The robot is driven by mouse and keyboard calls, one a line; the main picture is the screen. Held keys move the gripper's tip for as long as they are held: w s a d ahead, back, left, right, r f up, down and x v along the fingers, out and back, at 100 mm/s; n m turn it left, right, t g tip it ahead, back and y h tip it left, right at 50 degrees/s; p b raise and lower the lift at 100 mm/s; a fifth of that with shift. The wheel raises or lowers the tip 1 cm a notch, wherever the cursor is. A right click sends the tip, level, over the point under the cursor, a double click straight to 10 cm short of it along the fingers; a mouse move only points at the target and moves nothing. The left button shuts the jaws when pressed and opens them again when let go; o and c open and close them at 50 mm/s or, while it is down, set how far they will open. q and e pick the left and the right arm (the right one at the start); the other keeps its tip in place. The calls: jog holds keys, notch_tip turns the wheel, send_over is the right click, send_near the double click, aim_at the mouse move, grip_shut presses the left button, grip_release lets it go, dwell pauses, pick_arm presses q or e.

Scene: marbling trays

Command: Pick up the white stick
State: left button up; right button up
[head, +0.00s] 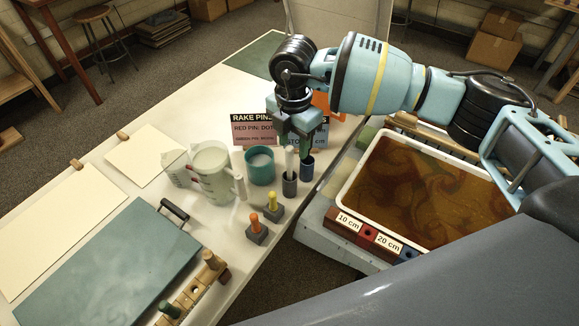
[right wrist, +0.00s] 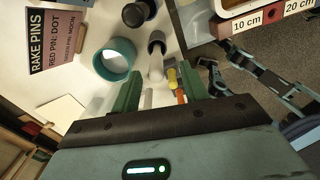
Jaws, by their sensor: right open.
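A white stick (head: 289,161) stands upright in a small dark grey holder (head: 290,184) near the table's right edge. In the right wrist view the white stick (right wrist: 156,67) points toward my fingers from its grey holder. My right gripper (head: 293,143) is open and empty, close above the stick. Its two green fingers show in the right wrist view (right wrist: 160,88), apart, with the stick seen between and beyond them; I see no contact. A second white upright piece (head: 240,187) stands beside the jug.
A dark blue holder (head: 307,168), a teal cup (head: 260,166) and a measuring jug (head: 212,172) stand close by. Yellow (head: 272,200) and orange (head: 255,222) pins stand in front. A sign (head: 254,130) is behind. A marbling tray (head: 343,192) is at the right.

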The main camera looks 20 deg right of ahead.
aim_at(290, 158)
jog(key=shift+w+a+f, duration=0.1)
jog(key=shift+a+f, duration=0.1)
jog(key=shift+f, duration=1.3)
jog(key=shift+w+a+f, duration=0.1)
jog(key=shift+a+f, duration=0.05)
jog(key=shift+f, duration=1.3)
jog(key=shift+c, duration=0.2)
grip_shut()
